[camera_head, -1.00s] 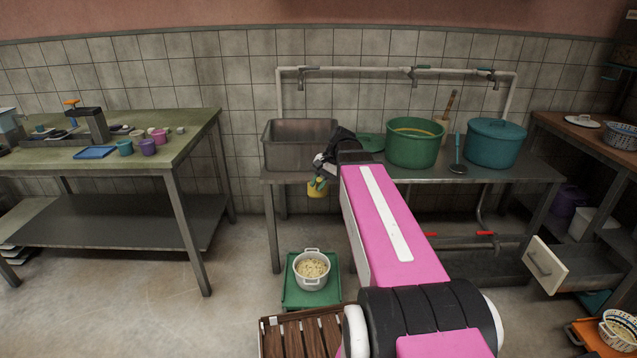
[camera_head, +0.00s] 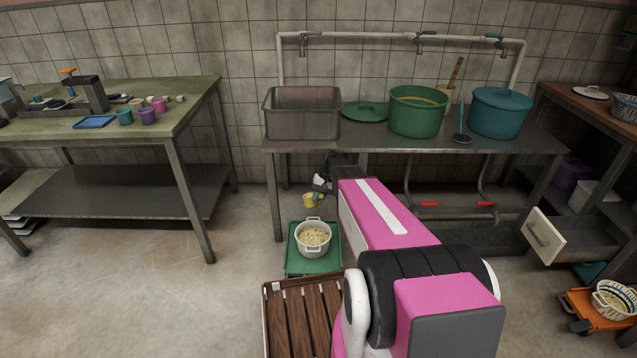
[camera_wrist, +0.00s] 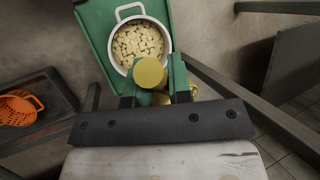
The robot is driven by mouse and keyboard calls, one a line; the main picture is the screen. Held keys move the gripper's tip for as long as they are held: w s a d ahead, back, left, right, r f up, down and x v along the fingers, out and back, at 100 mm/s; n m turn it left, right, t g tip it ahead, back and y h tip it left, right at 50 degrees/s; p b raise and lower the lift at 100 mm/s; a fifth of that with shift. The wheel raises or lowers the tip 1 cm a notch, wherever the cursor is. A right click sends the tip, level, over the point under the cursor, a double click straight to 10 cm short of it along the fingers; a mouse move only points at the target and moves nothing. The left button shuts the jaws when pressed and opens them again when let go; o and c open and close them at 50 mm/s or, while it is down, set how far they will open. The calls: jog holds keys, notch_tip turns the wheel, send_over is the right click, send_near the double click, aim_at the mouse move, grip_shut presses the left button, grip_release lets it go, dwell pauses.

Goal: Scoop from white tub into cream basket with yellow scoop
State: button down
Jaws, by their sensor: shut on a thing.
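The white tub (camera_head: 312,238) of pale beans stands on a green platform (camera_head: 297,268) on the floor; in the wrist view the tub (camera_wrist: 118,38) is just beyond my gripper. My gripper (camera_head: 320,186) is shut on the yellow scoop (camera_head: 311,201), held beyond the tub in the head view and below the sink table's top. In the wrist view the scoop (camera_wrist: 150,72) overlaps the tub's near rim; I cannot tell its height above it. Its inside is not clearly visible. The cream basket (camera_head: 616,304) with coloured marks sits at the lower right edge, far from my gripper.
The basket rests on an orange cart (camera_head: 583,305). A slatted wooden crate (camera_head: 303,318) is in front of the platform. The steel table's leg (camera_head: 276,205) stands close to the scoop. An open drawer (camera_head: 545,236) juts out at right. An orange basket (camera_wrist: 18,108) shows in the wrist view.

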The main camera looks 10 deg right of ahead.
notch_tip(320, 180, down, 24)
jog(key=n, duration=0.1)
jog(key=s+d+r+n+t, duration=0.1)
jog(key=s+r, duration=0.3)
jog(key=r, duration=0.8)
jog(key=shift+s+d+t, duration=0.3)
jog(key=shift+t, duration=0.1)
dwell(0.4)
